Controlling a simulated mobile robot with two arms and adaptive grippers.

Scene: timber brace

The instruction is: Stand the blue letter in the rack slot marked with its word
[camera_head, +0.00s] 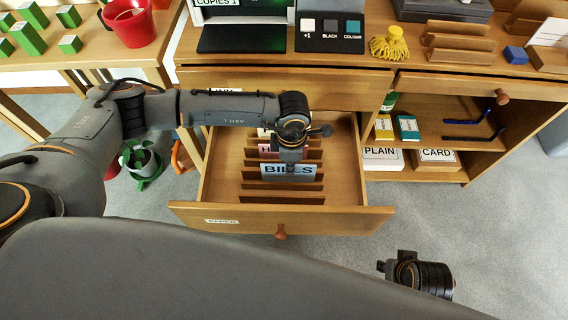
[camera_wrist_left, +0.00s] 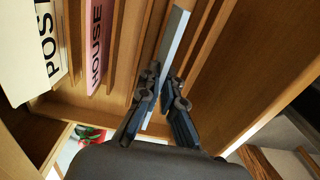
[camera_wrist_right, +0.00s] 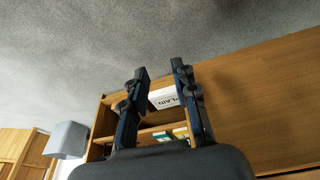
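The blue letter marked BILLS (camera_head: 273,170) is upright over the wooden rack (camera_head: 268,198) in the open drawer. It also shows edge-on in the left wrist view (camera_wrist_left: 174,42). My left gripper (camera_head: 290,166) points down at it, its fingers on both sides, appearing shut on it. One finger covers part of the word. The letter's lower edge is hidden, so I cannot tell how deep it sits. A pink HOUSE card (camera_wrist_left: 97,40) and a white POST card (camera_wrist_left: 30,45) stand in other slots. My right gripper (camera_wrist_right: 160,72) is open and empty, away from the drawer.
The drawer front (camera_head: 335,218) and its side walls surround the rack. The desk above holds a black label panel (camera_head: 330,45) and a yellow brush (camera_head: 390,45). An open shelf (camera_head: 440,130) with PLAIN and CARD boxes is at right. Empty dividers lie in front of the letter.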

